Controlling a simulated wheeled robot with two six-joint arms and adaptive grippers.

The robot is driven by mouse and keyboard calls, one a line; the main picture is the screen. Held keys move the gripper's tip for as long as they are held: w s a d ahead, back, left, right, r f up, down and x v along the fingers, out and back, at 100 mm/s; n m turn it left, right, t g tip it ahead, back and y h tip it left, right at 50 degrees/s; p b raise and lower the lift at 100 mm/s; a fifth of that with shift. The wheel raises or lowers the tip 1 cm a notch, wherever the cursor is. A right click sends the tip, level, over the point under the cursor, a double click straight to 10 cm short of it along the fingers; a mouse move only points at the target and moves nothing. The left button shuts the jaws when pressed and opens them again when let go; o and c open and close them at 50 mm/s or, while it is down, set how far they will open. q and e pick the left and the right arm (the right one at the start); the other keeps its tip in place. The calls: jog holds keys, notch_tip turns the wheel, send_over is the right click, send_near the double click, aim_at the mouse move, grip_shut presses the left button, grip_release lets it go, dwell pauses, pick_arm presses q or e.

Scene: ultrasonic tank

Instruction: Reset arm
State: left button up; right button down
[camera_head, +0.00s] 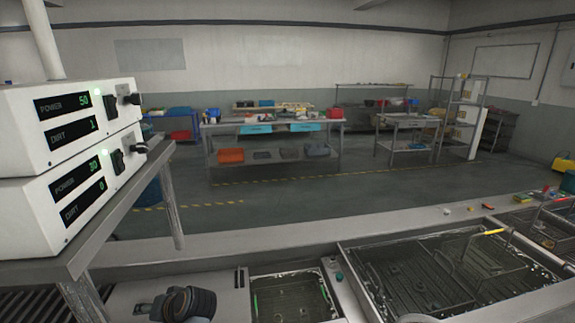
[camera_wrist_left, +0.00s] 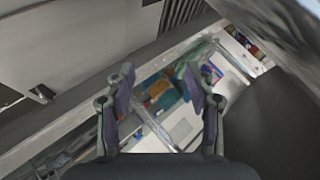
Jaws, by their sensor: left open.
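My left gripper (camera_wrist_left: 164,78) shows in the left wrist view with its two fingers apart and nothing between them. Beyond the fingers, a shelf or bench with coloured items (camera_wrist_left: 165,95) lies farther off. In the head view, a dark rounded part (camera_head: 188,303) shows at the bottom edge, left of centre; it looks like part of my left arm, and no fingers can be made out there. My right gripper is in neither view.
A large wet tank (camera_head: 345,250) with a yellow-handled wire basket (camera_head: 484,233) is at right. A smaller tank (camera_head: 288,298) is at bottom centre. Two stacked control boxes, upper (camera_head: 72,118) and lower (camera_head: 70,187), stand on a metal shelf at left. Workbenches stand far back across open floor.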

pick_arm(q)
jog(key=s+d+f+m+h, duration=0.2)
jog(key=s+d+f+h, duration=0.3)
jog(key=s, duration=0.5)
jog(key=s+d+f+m+h, duration=0.2)
jog(key=s+d+f+h, duration=0.3)
jog(key=s, duration=0.4)
notch_tip(320, 180, down, 26)
jog(key=s+g+y+b, duration=0.1)
jog(key=s+g+b, duration=0.1)
jog(key=b, duration=0.1)
jog(key=s+a+f+b, duration=0.2)
jog(key=s+f, duration=1.7)
jog(key=f, duration=0.1)
jog(key=shift+f+n+g, duration=0.3)
jog(key=shift+f+g, duration=0.1)
